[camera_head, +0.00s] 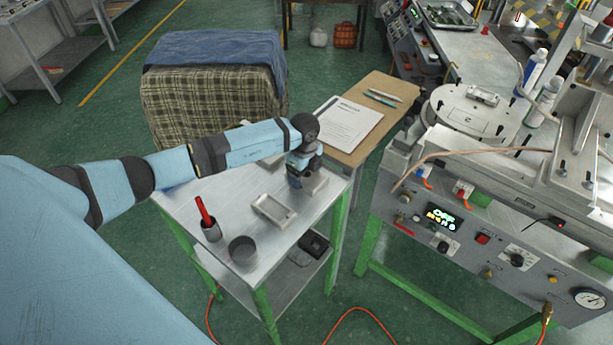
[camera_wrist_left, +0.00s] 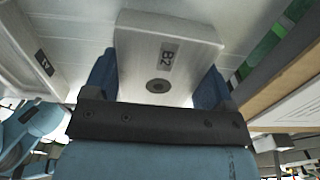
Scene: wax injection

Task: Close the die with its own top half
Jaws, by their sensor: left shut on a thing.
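My left gripper (camera_head: 304,176) is over the right part of the metal table and is shut on a pale metal die half (camera_head: 317,184). In the left wrist view this half (camera_wrist_left: 168,58) carries a label that seems to read "B2" and sits between the blue fingers. An open, shallow metal die half (camera_head: 273,208) lies on the table just left of the gripper, apart from it. Another pale metal block (camera_head: 270,161) is partly hidden behind my left arm. A labelled pale block (camera_wrist_left: 28,50) shows at the left of the wrist view. My right gripper is not seen.
On the metal table (camera_head: 186,200) stand a dark cup (camera_head: 242,252) and a holder with a red-handled tool (camera_head: 206,216). A wooden board (camera_head: 372,108) with a printed sheet (camera_head: 348,126) adjoins behind. The wax machine (camera_head: 470,232) stands right, past a gap.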

